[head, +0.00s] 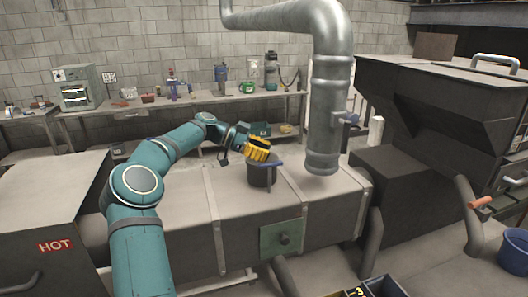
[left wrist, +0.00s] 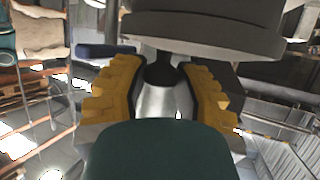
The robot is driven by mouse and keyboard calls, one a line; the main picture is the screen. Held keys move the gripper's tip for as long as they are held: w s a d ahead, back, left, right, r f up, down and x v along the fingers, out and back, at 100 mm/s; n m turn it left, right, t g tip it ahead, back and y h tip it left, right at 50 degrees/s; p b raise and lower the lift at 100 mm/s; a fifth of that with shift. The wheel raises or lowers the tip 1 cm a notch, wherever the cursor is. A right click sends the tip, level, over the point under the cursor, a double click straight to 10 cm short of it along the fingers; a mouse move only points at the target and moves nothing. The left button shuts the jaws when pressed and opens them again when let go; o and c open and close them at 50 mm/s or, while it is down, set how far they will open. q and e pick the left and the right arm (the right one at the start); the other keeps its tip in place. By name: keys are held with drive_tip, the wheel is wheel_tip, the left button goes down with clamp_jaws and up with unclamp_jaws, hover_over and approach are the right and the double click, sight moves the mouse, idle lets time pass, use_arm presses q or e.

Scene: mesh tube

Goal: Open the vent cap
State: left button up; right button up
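The vent cap appears to be the top of a short dark vent pipe (head: 262,175) on the long metal duct, with a blue lever (head: 268,163) across it. In the left wrist view the fingers (left wrist: 160,95) are spread apart. A dark round form (left wrist: 204,32) fills the top, and a small dark rounded piece (left wrist: 160,70) shows between the fingers; I cannot tell whether they touch it. A blue bar (left wrist: 105,50) lies left. My right gripper is out of view.
A large metal pipe (head: 326,110) with a small blue handle (head: 350,119) hangs right of the vent. A green hatch (head: 282,239) is on the duct's front. A dark hopper machine (head: 440,95) stands right. A workbench (head: 200,100) with tools is behind.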

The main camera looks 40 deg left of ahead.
use_arm(q)
clamp_jaws()
drive_tip(key=shift+w+a+r+n+h, duration=0.15)
drive_tip(key=shift+a+r+n+h, duration=0.1)
drive_tip(key=shift+r+n+h, duration=0.2)
drive_tip(key=shift+w+a+r+n+h, duration=0.25)
drive_tip(key=shift+a+r+n+h, duration=0.3)
drive_tip(key=shift+r+n, duration=0.15)
drive_tip(key=shift+w+a+r+n+h, duration=0.25)
drive_tip(key=shift+a+r+n+h, duration=0.3)
drive_tip(key=shift+n, duration=0.2)
drive_tip(key=shift+f, duration=0.1)
drive_tip(key=o, duration=0.6)
unclamp_jaws()
drive_tip(key=shift+d, duration=0.1)
drive_tip(key=shift+o, duration=0.2)
drive_tip(key=shift+f, duration=0.1)
